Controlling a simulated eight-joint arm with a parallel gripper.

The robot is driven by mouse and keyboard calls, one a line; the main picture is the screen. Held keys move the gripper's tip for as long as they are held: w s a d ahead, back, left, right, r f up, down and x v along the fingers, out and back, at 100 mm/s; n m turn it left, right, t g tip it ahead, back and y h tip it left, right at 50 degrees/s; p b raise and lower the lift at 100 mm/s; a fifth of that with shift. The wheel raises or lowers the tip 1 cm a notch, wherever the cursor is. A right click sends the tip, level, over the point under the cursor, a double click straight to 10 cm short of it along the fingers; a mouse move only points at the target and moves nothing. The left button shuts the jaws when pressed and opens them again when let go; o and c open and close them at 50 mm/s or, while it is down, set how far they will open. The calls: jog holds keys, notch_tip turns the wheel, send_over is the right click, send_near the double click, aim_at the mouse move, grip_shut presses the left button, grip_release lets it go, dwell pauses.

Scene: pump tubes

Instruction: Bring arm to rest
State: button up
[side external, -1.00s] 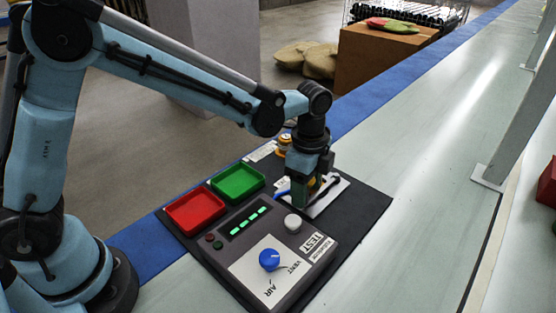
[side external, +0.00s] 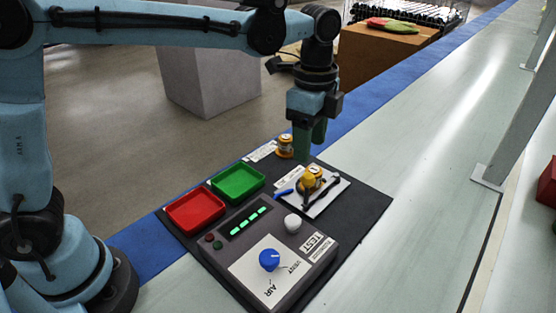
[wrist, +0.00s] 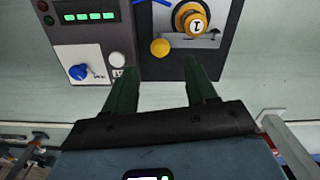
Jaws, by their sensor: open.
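My gripper (side external: 310,148) hangs pointing down above the far part of the black mat (side external: 362,208). Its two green fingers are apart with nothing between them, and they also show in the wrist view (wrist: 160,82). A yellow pump part (side external: 310,181) sits on the white plate (side external: 326,205) below and clear of the fingers. In the wrist view a yellow cylinder marked 1 (wrist: 194,20) and a yellow round piece (wrist: 160,48) lie ahead of the fingertips.
A grey test box (side external: 240,257) with a blue knob (side external: 269,260) and lit green bars stands on the mat. Beside it are a red tray (side external: 195,210) and a green tray (side external: 237,182), both empty. An orange-yellow part (side external: 285,147) stands at the far edge.

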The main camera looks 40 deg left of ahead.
jog(key=shift+r, duration=0.2)
jog(key=shift+s+a+r, duration=0.1)
jog(key=shift+s+a, duration=0.05)
jog(key=shift+a, duration=0.15)
jog(key=s+a+f+n+t, duration=0.3)
jog(key=s+a+n+t, duration=0.4)
jog(key=s+a+n, duration=0.4)
jog(key=a+n, duration=0.2)
jog(key=n, duration=0.3)
jog(key=shift+s+a, duration=0.2)
jog(key=shift+s, duration=0.2)
jog(key=shift+o, duration=0.4)
